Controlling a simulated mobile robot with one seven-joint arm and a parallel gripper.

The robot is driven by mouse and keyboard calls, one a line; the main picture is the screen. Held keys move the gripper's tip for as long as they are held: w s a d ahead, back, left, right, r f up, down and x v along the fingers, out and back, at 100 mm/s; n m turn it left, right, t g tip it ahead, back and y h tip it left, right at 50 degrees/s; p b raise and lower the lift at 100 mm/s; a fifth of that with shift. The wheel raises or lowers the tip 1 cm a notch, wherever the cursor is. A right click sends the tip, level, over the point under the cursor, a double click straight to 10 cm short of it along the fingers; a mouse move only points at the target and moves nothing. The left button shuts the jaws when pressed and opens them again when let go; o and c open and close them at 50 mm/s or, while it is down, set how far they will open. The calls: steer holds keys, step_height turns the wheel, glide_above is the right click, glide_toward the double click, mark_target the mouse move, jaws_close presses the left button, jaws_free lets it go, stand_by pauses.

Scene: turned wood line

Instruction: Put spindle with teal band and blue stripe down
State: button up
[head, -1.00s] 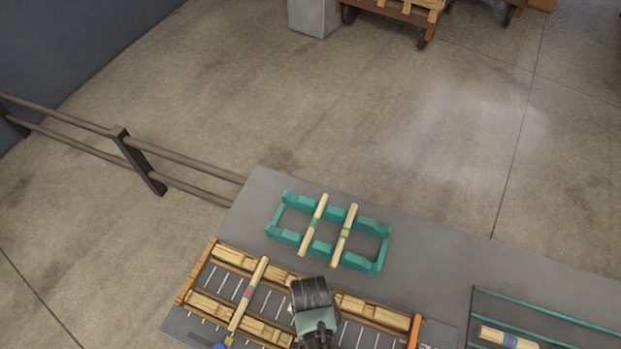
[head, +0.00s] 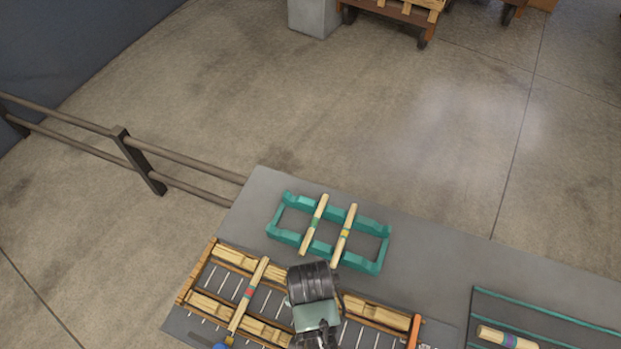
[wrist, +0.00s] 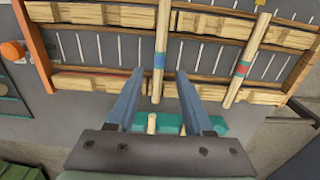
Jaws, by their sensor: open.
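The spindle with a blue band (wrist: 159,60) lies across the wooden rack (wrist: 110,84), its near end sticking out past the rack's lower edge in the wrist view. My gripper (wrist: 160,78) is open, with one finger on each side of this spindle and a gap visible on both sides. In the head view my gripper body hides this spindle. The rack also shows there (head: 193,272).
A spindle with a red and teal band (head: 248,293) lies on the rack to the left. A teal cradle (head: 285,236) behind holds two spindles (head: 314,224) (head: 344,236). A tray (head: 474,310) at right holds a purple-banded spindle (head: 507,340). Bare table lies between cradle and tray.

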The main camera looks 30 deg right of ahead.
steer(key=w+r+n+t+h, duration=0.15)
steer(key=w+r+t, duration=0.5)
steer(key=r, duration=0.65)
steer(key=w+r+n+t, duration=0.2)
steer(key=w+r+t, duration=0.1)
steer(key=w+r, duration=0.75)
steer(key=w+r+n+t+h, duration=0.15)
steer(key=w+r+t, duration=0.35)
steer(key=r, duration=0.9)
steer(key=a+r+n+t+y, duration=0.1)
steer(key=a+r+t, duration=0.1)
steer(key=r, duration=0.6)
steer(key=a+r+n+t, duration=0.2)
steer(key=a+r+t, duration=0.1)
steer(key=r, duration=0.6)
steer(key=s+a+r+n+t, duration=0.1)
steer(key=s+r+t, duration=0.3)
steer(key=r, duration=0.5)
steer(key=s+a+r+n+t+y, duration=0.1)
steer(key=s+a+r+t, duration=0.2)
steer(key=s+r, duration=0.4)
step_height(320, 180, up, 3)
steer(key=shift+a+r+t+y, duration=0.15)
steer(key=shift+t+y, duration=0.15)
steer(key=shift+t, duration=0.15)
